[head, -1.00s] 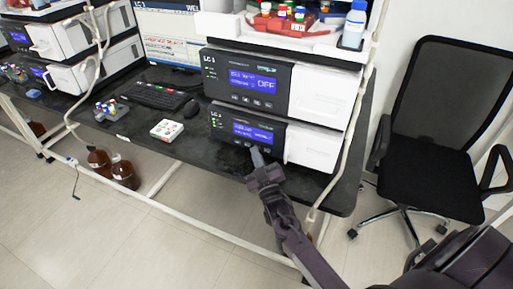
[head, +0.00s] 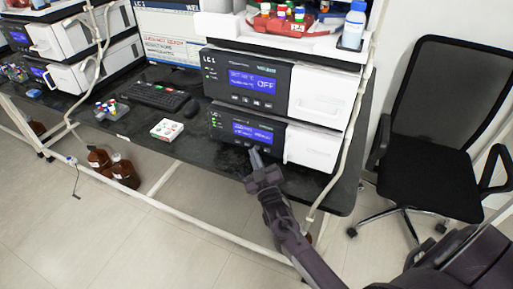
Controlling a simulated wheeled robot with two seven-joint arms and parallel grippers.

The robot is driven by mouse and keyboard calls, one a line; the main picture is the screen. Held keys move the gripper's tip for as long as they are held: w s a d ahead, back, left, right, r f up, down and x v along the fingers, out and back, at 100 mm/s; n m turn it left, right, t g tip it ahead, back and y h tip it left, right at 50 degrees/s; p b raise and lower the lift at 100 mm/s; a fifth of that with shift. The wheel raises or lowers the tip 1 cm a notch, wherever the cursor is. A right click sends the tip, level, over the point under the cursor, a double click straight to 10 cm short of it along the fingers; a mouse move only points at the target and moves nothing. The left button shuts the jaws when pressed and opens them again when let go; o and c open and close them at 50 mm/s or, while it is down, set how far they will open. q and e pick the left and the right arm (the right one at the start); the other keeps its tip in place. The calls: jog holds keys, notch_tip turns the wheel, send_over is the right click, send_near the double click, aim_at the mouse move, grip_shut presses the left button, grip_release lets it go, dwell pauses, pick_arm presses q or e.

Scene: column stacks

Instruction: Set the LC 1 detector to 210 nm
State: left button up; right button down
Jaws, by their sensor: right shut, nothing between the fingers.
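The LC 1 stack stands on the dark bench. Its lower module (head: 246,130) has a lit blue display (head: 253,132) with text too small to read, and a row of buttons below it. The upper module (head: 246,78) has a blue display that reads OFF at its right. I cannot tell from its text which module is the detector. My right gripper (head: 256,158) is shut and empty, its fingertips pointing up at the button row of the lower module. I cannot tell whether they touch a button. My left gripper is not in view.
A keyboard (head: 156,95) and mouse (head: 191,108) lie left of the stack, with a monitor (head: 172,38) behind. A small white box (head: 167,129) and vial rack (head: 111,110) are near the bench edge. Tubing (head: 349,140) runs down the stack's right side; a chair (head: 431,150) stands right.

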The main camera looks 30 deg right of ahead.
jog(key=shift+w+d, duration=0.25)
jog(key=shift+d, duration=0.15)
dwell(0.8)
jog(key=shift+s+a, duration=0.1)
dwell(0.4)
jog(key=shift+s+a+f, duration=0.15)
jog(key=shift+s+a, duration=0.25)
jog(key=shift+a, duration=0.05)
jog(key=shift+a, duration=0.1)
jog(key=s+a+p, duration=0.1)
jog(key=a, duration=0.1)
jog(key=s+a+p, duration=0.1)
jog(key=s+a, duration=0.1)
dwell(0.4)
dwell(0.6)
